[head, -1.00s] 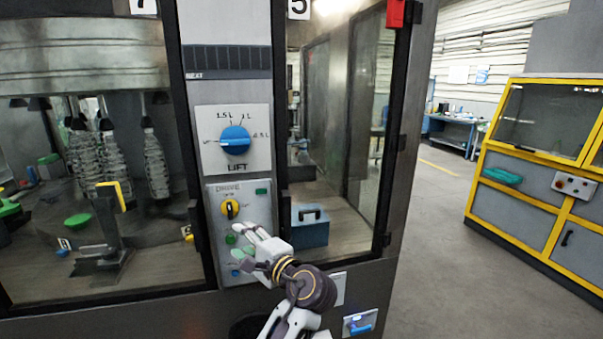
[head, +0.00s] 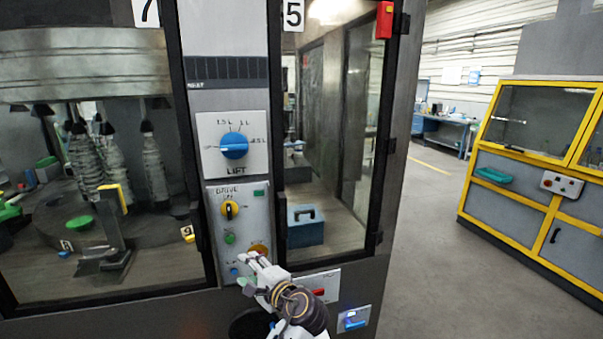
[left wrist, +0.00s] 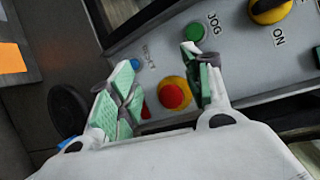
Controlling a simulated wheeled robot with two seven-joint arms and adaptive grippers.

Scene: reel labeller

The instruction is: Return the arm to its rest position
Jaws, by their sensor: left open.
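My left gripper (head: 252,266) is open and empty in front of the lower part of the drive panel (head: 258,196). In the left wrist view its two green-padded fingers (left wrist: 163,88) stand apart, with the red button on its yellow base (left wrist: 172,95) seen between and beyond them. I cannot tell the exact gap to the panel. The panel also carries a yellow-and-black drive knob (head: 229,210), a green jog button (head: 229,239) and a small blue button (head: 234,271). My right gripper is not in view.
Above is the lift panel with a blue dial (head: 234,145). Glass doors flank the panel column; a blue toolbox (head: 305,226) stands behind the right one. A red switch box (head: 318,288) and a blue-lit box (head: 353,319) sit lower right. Open floor (head: 425,235) lies right, before a yellow-framed cabinet (head: 508,210).

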